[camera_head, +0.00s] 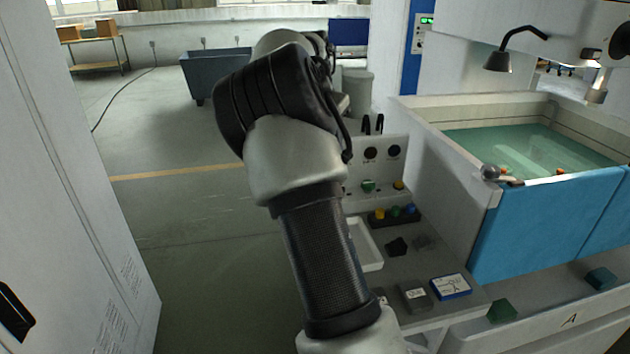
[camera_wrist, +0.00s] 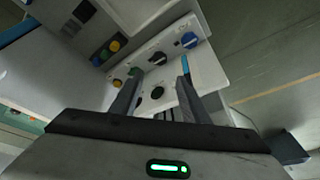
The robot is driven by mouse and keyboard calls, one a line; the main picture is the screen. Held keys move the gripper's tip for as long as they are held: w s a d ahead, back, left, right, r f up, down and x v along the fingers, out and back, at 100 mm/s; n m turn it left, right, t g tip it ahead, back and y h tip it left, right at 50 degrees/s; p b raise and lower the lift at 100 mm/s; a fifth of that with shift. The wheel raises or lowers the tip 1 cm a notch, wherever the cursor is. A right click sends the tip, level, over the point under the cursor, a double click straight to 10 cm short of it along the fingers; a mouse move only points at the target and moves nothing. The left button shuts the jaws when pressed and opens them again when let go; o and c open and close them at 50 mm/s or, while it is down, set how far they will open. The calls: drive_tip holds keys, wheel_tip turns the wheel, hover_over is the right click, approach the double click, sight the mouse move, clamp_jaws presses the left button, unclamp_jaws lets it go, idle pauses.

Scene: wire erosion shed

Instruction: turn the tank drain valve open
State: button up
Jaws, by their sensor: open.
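The white control panel (camera_head: 377,172) stands beside the tank and is partly hidden behind my arm in the head view. In the wrist view the panel (camera_wrist: 205,70) carries a blue knob (camera_wrist: 189,40), a black knob (camera_wrist: 157,58) and a round black fitting (camera_wrist: 157,92). No label is readable, so I cannot tell which one is the tank drain valve. My gripper (camera_wrist: 160,72) is open and empty, its two fingers apart and pointing toward the panel. I cannot tell whether they touch it. In the head view my arm hides the gripper.
The tank (camera_head: 445,160) holds greenish liquid behind blue front panels (camera_head: 545,225). A ledge below the panel bears a white tray (camera_head: 369,262), a dark box (camera_head: 414,297) and a blue-edged card (camera_head: 451,286). A white cabinet (camera_head: 60,200) stands left. Open floor lies between.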

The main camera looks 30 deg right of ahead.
drive_tip(key=shift+h, duration=0.3)
drive_tip(key=x, duration=1.9)
drive_tip(key=shift+w+r, duration=0.1)
drive_tip(key=shift+w, duration=0.2)
drive_tip(key=shift+a, duration=0.1)
drive_tip(key=c, duration=0.8)
